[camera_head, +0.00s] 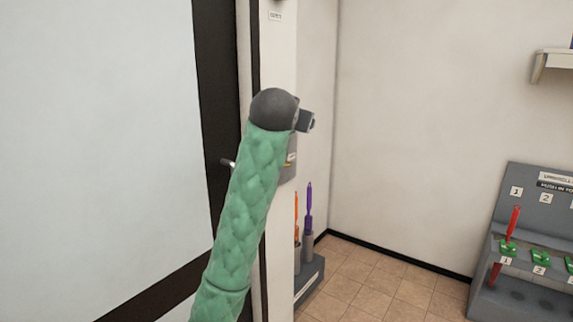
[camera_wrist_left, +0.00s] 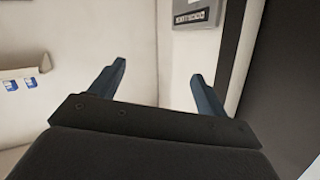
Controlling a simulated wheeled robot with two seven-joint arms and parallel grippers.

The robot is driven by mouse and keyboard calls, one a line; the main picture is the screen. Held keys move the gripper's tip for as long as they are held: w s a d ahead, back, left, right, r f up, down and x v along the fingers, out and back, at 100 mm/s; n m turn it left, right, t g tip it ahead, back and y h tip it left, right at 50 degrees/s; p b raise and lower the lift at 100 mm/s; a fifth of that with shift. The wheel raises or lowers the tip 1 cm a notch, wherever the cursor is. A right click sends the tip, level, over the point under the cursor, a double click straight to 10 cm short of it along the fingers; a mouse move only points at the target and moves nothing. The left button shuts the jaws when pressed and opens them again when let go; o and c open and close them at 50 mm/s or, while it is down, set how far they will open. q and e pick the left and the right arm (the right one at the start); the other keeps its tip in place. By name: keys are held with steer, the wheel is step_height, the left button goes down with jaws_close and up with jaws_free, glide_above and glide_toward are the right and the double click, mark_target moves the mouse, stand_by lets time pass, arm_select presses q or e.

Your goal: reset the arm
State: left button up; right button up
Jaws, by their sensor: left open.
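My left arm, in a green padded sleeve, rises from the bottom of the head view toward the wall pillar. Its gripper (camera_head: 306,121) shows only in part at the top of the arm, behind the dark wrist. In the left wrist view the two blue-grey fingers of the left gripper (camera_wrist_left: 157,90) stand wide apart with nothing between them. A grey wall box (camera_wrist_left: 197,14) with a dark label strip is beyond the fingers, on the pale wall. My right gripper is in neither view.
A dark-framed pale door panel (camera_head: 100,130) fills the left. An orange stick (camera_head: 296,215) and a purple stick (camera_head: 309,208) stand in a grey holder (camera_head: 311,283). A grey numbered rack (camera_head: 525,240) with a red-handled tool (camera_head: 512,224) stands right. Tiled floor (camera_head: 385,285) between is clear.

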arm_select(q)
steer(key=s+a+f+n+g, duration=0.15)
steer(key=s+a+f, duration=0.4)
steer(key=f, duration=1.05)
steer(key=s+a+f+g+y, duration=0.1)
steer(key=s+a+f+g, duration=0.45)
steer(key=f, duration=0.95)
steer(key=s+a+f+n+t, duration=0.1)
steer(key=s+a+f, duration=0.2)
steer(key=s+f, duration=0.85)
steer(key=s+a+f+g, duration=0.1)
steer(key=s+f+g, duration=0.2)
steer(key=s+f, duration=1.1)
steer(key=s+a+f+g+y, duration=0.1)
steer(key=s+f+g, duration=0.3)
steer(key=s+f, duration=1)
step_height(320, 180, down, 4)
steer(key=shift+s+a+f+n, duration=0.15)
steer(key=shift+s+a+n, duration=0.2)
steer(key=shift+a, duration=0.3)
